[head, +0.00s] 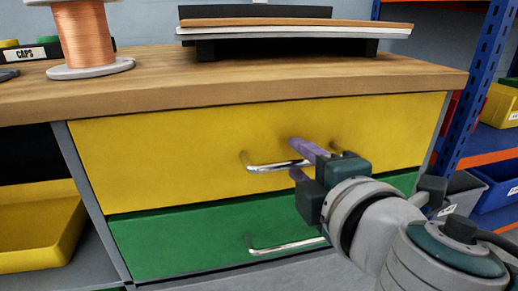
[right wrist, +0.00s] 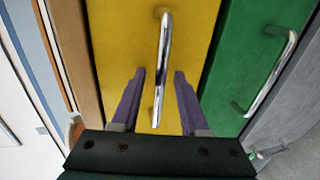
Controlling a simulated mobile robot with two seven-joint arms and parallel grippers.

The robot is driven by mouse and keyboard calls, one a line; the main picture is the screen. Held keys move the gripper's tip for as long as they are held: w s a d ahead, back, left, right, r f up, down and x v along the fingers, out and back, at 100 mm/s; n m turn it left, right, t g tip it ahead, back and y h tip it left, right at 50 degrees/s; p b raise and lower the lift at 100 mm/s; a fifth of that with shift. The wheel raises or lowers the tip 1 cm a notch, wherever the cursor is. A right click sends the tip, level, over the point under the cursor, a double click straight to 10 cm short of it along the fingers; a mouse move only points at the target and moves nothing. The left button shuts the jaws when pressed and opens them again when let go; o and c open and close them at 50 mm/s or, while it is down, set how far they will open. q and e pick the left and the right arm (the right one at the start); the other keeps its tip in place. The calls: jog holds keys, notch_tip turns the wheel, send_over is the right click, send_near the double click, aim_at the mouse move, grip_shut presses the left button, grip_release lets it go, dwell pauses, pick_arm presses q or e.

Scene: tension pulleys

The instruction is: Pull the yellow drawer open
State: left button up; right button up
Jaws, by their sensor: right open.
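The yellow drawer (head: 190,145) is under the wooden worktop and looks shut. Its silver bar handle (head: 262,168) is on the front, partly hidden by my right gripper in the head view. My right gripper (head: 304,160) is open in front of the drawer, at the right part of the handle. In the right wrist view the handle (right wrist: 163,70) runs up the picture between the two purple fingers (right wrist: 157,88) of my right gripper, with a gap to each side. My left gripper is in neither view.
The green drawer (head: 180,238) with its own silver handle (head: 290,246) is just below. On the wooden worktop (head: 250,85) stand a copper wire spool (head: 84,35) and a stack of boards (head: 290,30). A blue shelf rack (head: 482,80) with bins stands at right.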

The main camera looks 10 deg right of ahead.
grip_shut()
dwell(0.3)
dwell(1.1)
